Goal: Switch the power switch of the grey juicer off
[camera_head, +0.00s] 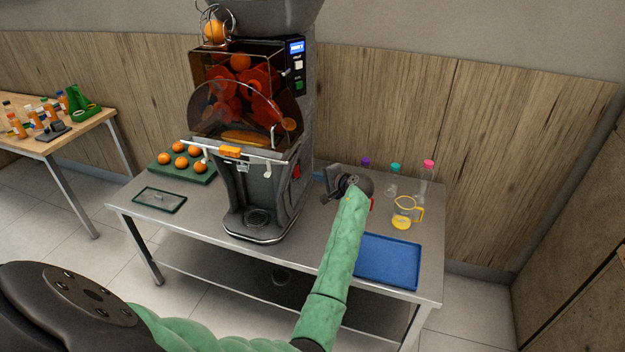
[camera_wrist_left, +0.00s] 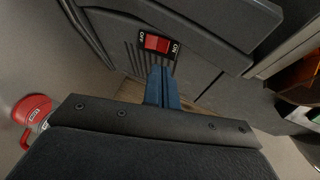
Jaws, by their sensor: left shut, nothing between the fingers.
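The grey juicer (camera_head: 262,190) stands upright on the steel table, with oranges behind its orange-tinted cover. In the left wrist view its dark side panel has a red rocker power switch (camera_wrist_left: 157,43), with OFF on the left and ON on the right. I cannot tell which side of the rocker is pressed in. My left gripper (camera_head: 322,178) is at the juicer's right side. Its blue fingers (camera_wrist_left: 160,72) are shut and empty, with tips just below the switch in the wrist view. Whether they touch it is unclear. My right gripper is not in view.
The steel table (camera_head: 215,210) also holds a blue tray (camera_head: 388,262), a jug of juice (camera_head: 403,213), bottles with coloured caps (camera_head: 427,175), a green tray of oranges (camera_head: 200,175) and a small dark-rimmed tray (camera_head: 160,200). A wooden table (camera_head: 60,140) stands at the left.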

